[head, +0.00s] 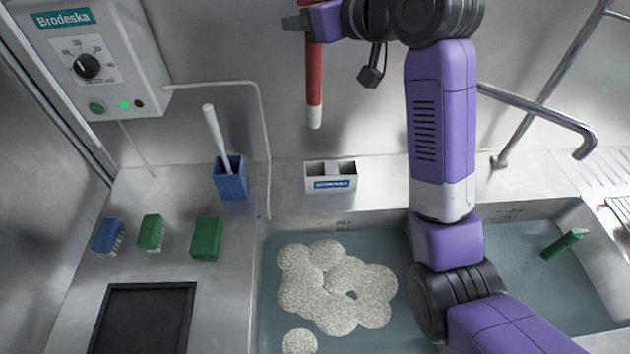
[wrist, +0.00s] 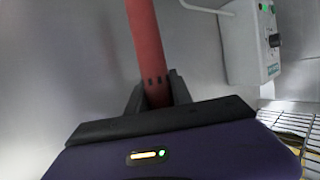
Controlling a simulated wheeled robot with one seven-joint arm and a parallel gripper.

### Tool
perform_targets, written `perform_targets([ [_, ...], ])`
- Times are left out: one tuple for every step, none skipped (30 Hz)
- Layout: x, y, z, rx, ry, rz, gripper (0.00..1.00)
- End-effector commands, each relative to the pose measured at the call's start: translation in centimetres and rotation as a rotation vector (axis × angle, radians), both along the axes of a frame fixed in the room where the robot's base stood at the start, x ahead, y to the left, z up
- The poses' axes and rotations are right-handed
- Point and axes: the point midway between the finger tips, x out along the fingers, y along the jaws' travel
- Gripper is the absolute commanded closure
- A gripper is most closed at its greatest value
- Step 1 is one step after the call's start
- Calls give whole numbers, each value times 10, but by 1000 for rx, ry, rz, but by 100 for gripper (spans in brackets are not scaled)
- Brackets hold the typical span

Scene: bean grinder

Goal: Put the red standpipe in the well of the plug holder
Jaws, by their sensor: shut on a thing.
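The red standpipe (head: 314,80) hangs upright with its white lower end down in the head view. My gripper (head: 303,20) is shut on it near the top of that picture. In the wrist view my gripper (wrist: 158,92) has its dark fingers on both sides of the red standpipe (wrist: 146,40). The standpipe's upper end is out of the head view. The plug holder (head: 331,177), a grey block with a blue label, stands on the ledge behind the sink. It is below the standpipe and slightly to its right, with a clear gap between them.
The sink (head: 385,235) holds water, a pale foam patch (head: 335,285) and a green object (head: 565,243). A blue cup (head: 230,178) with a white-handled brush stands left of the holder. Several brushes, a control box (head: 90,55) and a faucet (head: 540,110) are around.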

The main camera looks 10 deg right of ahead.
Motion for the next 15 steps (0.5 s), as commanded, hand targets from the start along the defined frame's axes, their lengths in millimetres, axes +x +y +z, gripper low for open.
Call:
perform_targets([
  [1, -2, -8, -1, 4, -14, 100],
  [1, -3, -10, 0, 4, -21, 100],
  [1, -3, -13, 1, 4, -27, 100],
  [1, -3, -17, 1, 4, -30, 100],
  [1, -3, -22, 1, 5, -31, 100],
  [0, -3, -30, 1, 6, -32, 100],
  [0, -3, -36, 0, 7, -32, 100],
  [0, -3, -44, 1, 9, -32, 100],
  [0, -3, -54, 1, 9, -31, 100],
  [0, -3, -61, 1, 9, -31, 100],
  [0, -3, -69, 1, 9, -31, 100],
  [0, -3, -78, 2, 8, -31, 100],
  [0, -3, -86, 1, 9, -30, 100],
  [0, -3, -93, 2, 8, -31, 100],
  [0, -3, -103, 1, 8, -31, 100],
])
